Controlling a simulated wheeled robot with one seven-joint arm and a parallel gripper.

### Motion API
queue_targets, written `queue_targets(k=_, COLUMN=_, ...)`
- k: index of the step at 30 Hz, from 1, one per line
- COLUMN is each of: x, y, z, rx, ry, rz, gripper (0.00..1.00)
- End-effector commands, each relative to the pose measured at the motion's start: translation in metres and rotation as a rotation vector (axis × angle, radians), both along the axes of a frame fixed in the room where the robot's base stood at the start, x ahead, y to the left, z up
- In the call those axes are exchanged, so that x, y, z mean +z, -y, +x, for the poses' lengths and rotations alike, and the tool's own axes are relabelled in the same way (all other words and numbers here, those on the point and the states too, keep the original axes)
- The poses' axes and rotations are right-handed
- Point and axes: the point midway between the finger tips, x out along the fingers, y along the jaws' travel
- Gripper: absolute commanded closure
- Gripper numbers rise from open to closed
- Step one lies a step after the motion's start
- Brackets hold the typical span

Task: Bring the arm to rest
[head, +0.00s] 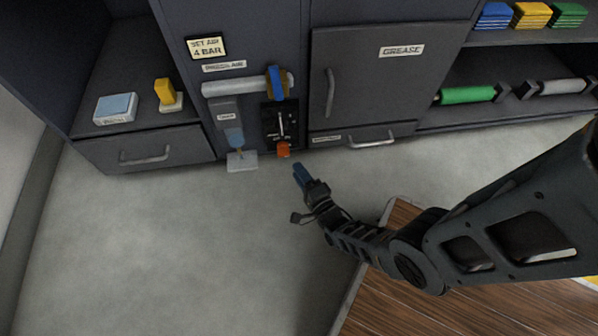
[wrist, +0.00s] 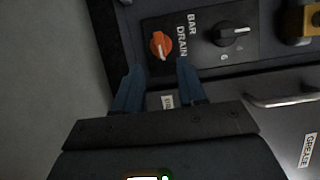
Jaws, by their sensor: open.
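My gripper (head: 302,176) is in the middle of the head view, in front of the dark cabinet front. Its two blue fingers are parted in the wrist view (wrist: 158,88), with nothing between them. An orange drain knob (wrist: 161,45) shows just beyond the fingertips, and also in the head view (head: 283,149). The gripper appears apart from the knob. My arm reaches in from the right side of the head view, bent and stretched toward the cabinet.
A black dial (wrist: 231,33) marked BAR sits beside the drain knob. The grease door (head: 380,75) and a drawer handle (head: 372,139) are to the right. A left drawer (head: 145,150) is shut. Grey floor (head: 190,240) is clear; a wooden surface (head: 440,310) lies lower right.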

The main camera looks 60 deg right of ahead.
Motion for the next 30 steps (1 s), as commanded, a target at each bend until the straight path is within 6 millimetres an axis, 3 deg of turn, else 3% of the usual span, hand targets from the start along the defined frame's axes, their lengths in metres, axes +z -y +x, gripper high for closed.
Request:
queue_targets(k=20, x=0.0, y=-0.001, z=-0.002, rx=0.003, ry=-0.005, rz=-0.007, gripper=0.6)
queue_targets(k=23, x=0.001, y=-0.002, z=-0.013, rx=0.02, ry=-0.037, rz=-0.053, gripper=0.6)
queue_targets(k=30, x=0.024, y=-0.018, z=-0.067, rx=0.128, ry=-0.211, rz=-0.328, gripper=0.6)
